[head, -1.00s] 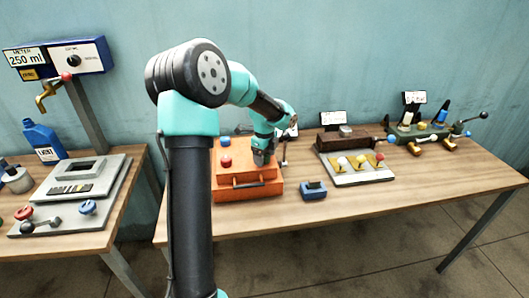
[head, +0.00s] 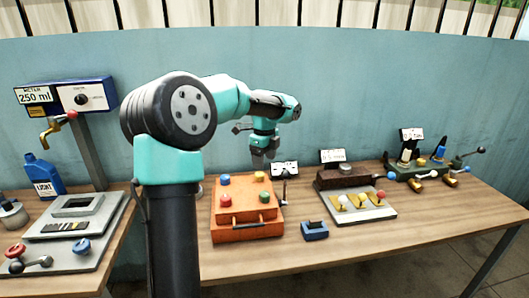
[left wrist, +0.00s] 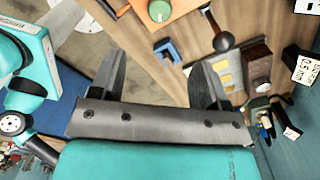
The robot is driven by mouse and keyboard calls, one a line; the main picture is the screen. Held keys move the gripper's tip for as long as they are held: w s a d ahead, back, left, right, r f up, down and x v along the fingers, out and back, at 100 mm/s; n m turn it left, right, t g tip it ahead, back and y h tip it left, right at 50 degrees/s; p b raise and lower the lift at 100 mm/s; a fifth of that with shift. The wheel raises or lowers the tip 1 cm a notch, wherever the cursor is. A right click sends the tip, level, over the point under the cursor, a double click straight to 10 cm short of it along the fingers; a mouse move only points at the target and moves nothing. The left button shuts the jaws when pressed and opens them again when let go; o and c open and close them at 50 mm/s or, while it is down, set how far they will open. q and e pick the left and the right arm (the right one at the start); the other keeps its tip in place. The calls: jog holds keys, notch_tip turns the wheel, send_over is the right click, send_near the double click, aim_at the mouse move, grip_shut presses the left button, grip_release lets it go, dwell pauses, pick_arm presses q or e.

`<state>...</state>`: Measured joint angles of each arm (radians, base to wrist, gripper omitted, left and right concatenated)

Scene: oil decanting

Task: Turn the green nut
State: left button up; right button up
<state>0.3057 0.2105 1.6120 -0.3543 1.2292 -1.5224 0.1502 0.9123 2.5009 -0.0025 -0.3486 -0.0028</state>
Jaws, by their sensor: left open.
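The green nut (head: 264,197) is a round green cap at the front right of the top of an orange box (head: 247,232). It also shows at the top edge of the left wrist view (left wrist: 160,10), partly cut off and beyond my fingertips. My left gripper (head: 263,160) hangs above the back of the box, apart from the nut. In the left wrist view my left gripper (left wrist: 155,62) has its two fingers spread with nothing between them. My right gripper is in no view.
Blue (head: 224,179), yellow (head: 259,176) and red (head: 225,200) caps share the box top. The table front right is bare.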

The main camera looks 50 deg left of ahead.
pick_arm(q)
notch_tip(320, 180, up, 2)
jog(key=shift+r, duration=0.2)
jog(key=shift+f, duration=0.1)
dwell(0.3)
